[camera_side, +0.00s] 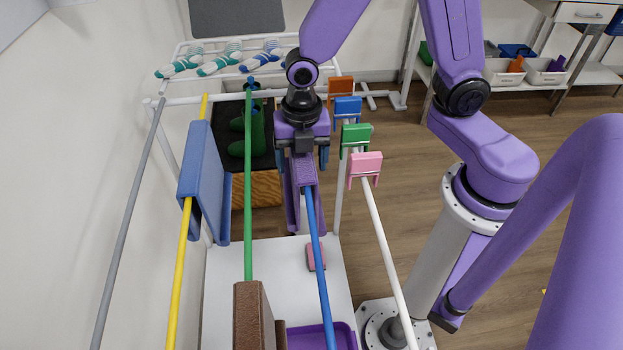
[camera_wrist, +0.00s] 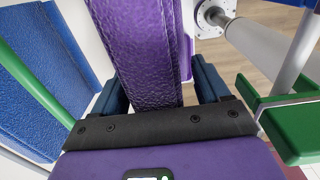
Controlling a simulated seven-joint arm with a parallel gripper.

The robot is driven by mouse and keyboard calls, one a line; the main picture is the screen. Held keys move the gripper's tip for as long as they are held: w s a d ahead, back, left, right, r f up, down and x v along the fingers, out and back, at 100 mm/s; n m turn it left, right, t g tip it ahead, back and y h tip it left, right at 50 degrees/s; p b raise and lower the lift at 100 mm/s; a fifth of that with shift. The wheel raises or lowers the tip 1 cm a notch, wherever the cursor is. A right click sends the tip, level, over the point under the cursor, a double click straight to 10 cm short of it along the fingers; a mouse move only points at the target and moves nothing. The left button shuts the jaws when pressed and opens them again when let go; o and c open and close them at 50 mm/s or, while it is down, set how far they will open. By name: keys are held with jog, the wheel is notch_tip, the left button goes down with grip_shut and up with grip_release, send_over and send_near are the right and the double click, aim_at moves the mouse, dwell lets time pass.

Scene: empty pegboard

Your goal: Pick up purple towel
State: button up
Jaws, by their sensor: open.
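The purple towel (camera_side: 305,178) hangs folded over the blue rod (camera_side: 318,258), with its two sides hanging down. My gripper (camera_side: 302,160) is directly above it, pointing down, with blue fingers apart. In the wrist view, the towel's textured purple top (camera_wrist: 138,45) runs between the two fingers of my gripper (camera_wrist: 160,88). One finger is on each side of the towel, and they do not appear closed on it. Part of the towel near the palm is hidden by my gripper.
A blue towel (camera_side: 203,175) hangs on the yellow rod to the left. A brown towel (camera_side: 253,315) is on the green rod (camera_side: 248,200) in front. Coloured clips, including a green one (camera_side: 355,137), sit along the white rod to the right. A purple tray (camera_side: 315,337) lies below.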

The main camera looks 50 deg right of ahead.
jog(key=shift+f, duration=0.45)
jog(key=c, duration=0.9)
jog(key=shift+r, duration=0.15)
notch_tip(320, 180, up, 18)
jog(key=shift+f, duration=0.1)
dwell(0.5)
notch_tip(320, 180, up, 5)
jog(key=shift+f, duration=0.1)
dwell(0.5)
jog(key=shift+w+a, duration=0.1)
